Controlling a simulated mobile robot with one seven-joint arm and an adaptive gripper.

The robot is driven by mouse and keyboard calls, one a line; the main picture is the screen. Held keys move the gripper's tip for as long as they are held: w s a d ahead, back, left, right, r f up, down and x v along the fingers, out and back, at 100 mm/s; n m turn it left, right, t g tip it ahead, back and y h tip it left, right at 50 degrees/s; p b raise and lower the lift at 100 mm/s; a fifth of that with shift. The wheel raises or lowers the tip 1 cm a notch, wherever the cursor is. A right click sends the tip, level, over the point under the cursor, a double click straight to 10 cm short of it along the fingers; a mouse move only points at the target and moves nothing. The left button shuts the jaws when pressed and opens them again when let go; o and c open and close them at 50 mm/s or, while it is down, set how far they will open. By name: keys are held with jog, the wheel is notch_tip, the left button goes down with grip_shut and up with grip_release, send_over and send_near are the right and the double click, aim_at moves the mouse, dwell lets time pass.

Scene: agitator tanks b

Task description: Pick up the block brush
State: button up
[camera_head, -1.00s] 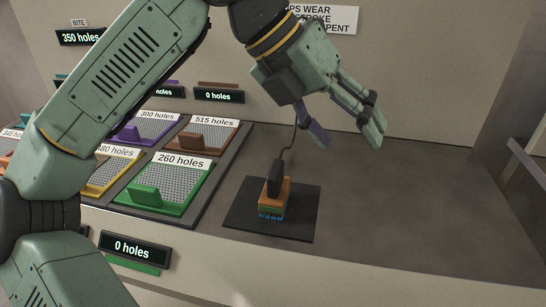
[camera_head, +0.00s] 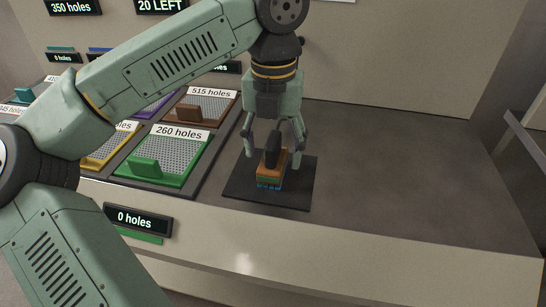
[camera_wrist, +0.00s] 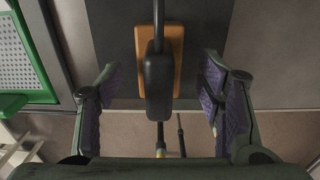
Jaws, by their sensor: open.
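The block brush (camera_head: 270,172) stands on a dark square mat (camera_head: 296,196) on the counter. It has an orange block with green and blue layers below and a black upright handle. In the wrist view the brush (camera_wrist: 175,45) shows its orange block and black handle between my fingers. My gripper (camera_head: 274,148) points down over the brush, with its fingers spread to either side of the handle. In the wrist view my gripper (camera_wrist: 161,100) is open, with purple pads apart from the brush on both sides.
A green plate labelled 260 holes (camera_head: 172,155) lies left of the mat, beside brown (camera_head: 205,108) and yellow ones. A 0 holes display (camera_head: 138,220) is on the counter front. The counter to the right (camera_head: 400,170) is clear.

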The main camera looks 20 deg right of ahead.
jog(key=shift+f, duration=1.35)
jog(key=shift+c, duration=0.5)
grip_shut()
